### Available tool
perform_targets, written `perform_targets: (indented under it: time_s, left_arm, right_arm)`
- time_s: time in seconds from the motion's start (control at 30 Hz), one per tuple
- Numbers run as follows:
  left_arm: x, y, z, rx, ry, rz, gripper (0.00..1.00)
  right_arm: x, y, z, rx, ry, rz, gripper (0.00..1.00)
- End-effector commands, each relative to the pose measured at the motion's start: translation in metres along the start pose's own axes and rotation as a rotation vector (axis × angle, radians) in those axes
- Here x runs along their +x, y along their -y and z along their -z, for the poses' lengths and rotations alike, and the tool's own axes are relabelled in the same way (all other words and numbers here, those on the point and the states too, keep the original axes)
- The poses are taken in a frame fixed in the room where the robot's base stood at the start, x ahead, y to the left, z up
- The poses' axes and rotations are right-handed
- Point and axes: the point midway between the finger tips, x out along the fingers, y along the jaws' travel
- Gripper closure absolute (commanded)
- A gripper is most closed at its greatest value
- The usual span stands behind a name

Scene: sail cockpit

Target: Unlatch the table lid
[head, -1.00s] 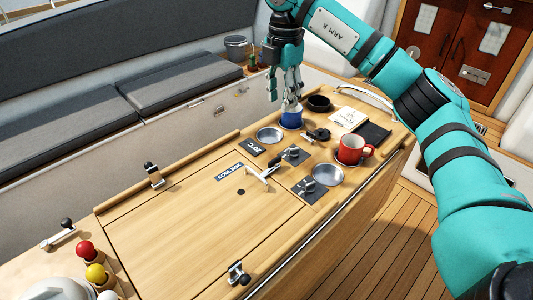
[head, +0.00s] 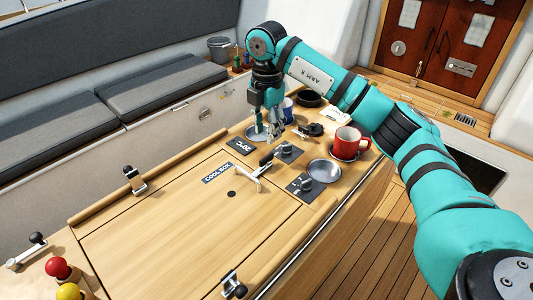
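The table lid (head: 165,235) is a flat wooden panel with a "COOL BOX" label (head: 217,173), and it lies closed. A metal latch with a dark knob (head: 135,180) sits at its left edge, and another (head: 233,286) sits at its near edge. A T-shaped metal handle with a dark end (head: 254,173) stands by the label at the far end. My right gripper (head: 268,132) points down above the table just beyond this handle. Its fingers are apart with nothing visible between them. It partly hides a metal dish (head: 253,134) and a blue mug (head: 288,109). My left gripper is not in view.
Beyond the lid stand a red mug (head: 347,142), a dark round bowl (head: 309,98), a metal dish (head: 324,171) and black control knobs (head: 303,184). Red and yellow balls (head: 57,267) are at lower left. Cushioned benches (head: 160,84) run along the left.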

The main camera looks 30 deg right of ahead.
Motion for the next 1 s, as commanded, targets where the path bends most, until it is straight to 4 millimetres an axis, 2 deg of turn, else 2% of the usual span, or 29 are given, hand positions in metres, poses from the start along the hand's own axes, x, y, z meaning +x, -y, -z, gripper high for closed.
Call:
perform_targets:
  time_s: [0.2, 0.43, 0.6, 0.83, 0.87, 1.0]
  left_arm:
    - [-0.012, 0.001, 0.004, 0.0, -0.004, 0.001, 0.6]
    - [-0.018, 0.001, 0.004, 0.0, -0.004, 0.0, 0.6]
    - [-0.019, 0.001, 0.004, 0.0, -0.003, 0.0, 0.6]
    - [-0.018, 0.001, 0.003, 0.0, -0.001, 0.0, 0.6]
    - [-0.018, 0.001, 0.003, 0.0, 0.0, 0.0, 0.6]
    - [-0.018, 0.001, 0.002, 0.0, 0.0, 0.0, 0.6]
  right_arm:
    - [0.046, 0.001, 0.001, 0.0, -0.002, 0.005, 0.63]
    - [0.079, 0.0, 0.001, -0.002, -0.001, 0.002, 0.63]
    - [0.087, 0.0, 0.0, -0.001, 0.0, 0.0, 0.63]
    - [0.088, 0.0, 0.0, -0.001, 0.0, 0.0, 0.63]
    - [0.088, 0.0, 0.0, -0.001, 0.0, 0.0, 0.65]
    - [0.088, 0.0, 0.0, -0.001, 0.0, 0.0, 0.83]
